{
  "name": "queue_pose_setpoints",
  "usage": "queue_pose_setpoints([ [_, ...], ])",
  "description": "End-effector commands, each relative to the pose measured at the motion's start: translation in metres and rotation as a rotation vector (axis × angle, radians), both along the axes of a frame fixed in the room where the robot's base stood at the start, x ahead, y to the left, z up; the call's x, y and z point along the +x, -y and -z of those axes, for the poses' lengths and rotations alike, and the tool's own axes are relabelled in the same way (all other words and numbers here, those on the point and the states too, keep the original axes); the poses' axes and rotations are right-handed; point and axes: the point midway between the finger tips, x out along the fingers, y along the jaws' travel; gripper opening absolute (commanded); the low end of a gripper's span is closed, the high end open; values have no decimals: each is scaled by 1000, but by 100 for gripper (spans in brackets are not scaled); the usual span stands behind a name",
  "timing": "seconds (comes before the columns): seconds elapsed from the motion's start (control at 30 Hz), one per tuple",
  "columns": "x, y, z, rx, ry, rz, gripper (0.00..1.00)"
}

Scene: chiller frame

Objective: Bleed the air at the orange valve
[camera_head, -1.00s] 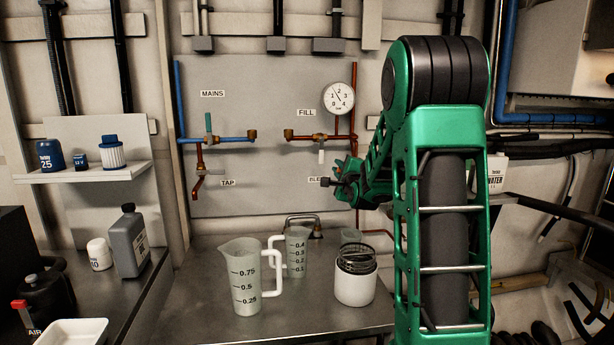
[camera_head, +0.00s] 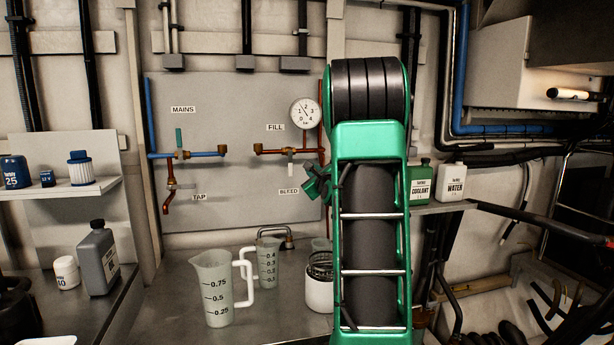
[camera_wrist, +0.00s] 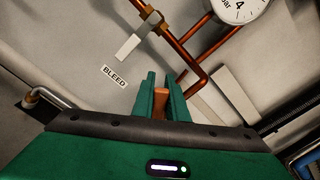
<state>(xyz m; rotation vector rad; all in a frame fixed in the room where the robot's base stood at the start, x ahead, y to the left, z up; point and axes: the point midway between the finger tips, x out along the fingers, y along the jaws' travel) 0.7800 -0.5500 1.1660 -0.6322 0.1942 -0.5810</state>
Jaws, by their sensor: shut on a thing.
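The orange valve (camera_wrist: 160,93) shows in the wrist view as a small orange piece between the two green fingers of my gripper (camera_wrist: 161,82). The fingers are closed on it, and they hide most of it. The BLEED label (camera_wrist: 114,76) is just left of the fingers. In the head view, my arm hides the valve, and only a green part near my gripper shows right of the BLEED label (camera_head: 289,191). The pressure gauge (camera_head: 305,113) hangs above, its needle hard to read.
A clear measuring jug (camera_head: 211,290) stands on the bench (camera_head: 265,325), with a smaller jug (camera_head: 267,262) behind it. A white pot (camera_head: 319,293) stands close left of my arm. Coolant (camera_head: 420,184) and water (camera_head: 451,184) bottles stand on a right shelf. Copper pipes (camera_wrist: 190,60) run near the fingers.

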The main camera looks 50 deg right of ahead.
Motion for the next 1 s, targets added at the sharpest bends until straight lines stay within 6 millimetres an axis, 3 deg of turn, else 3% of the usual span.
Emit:
queue_pose_setpoints([
  [0.53,-1,0,6,30,5,0,0],
  [0.57,-1,0,6,29,4,0,20],
  [0.6,-1,0,5,29,4,0,30],
  [0.63,-1,0,5,28,5,0,32],
  [1.0,-2,2,0,19,11,3,32],
])
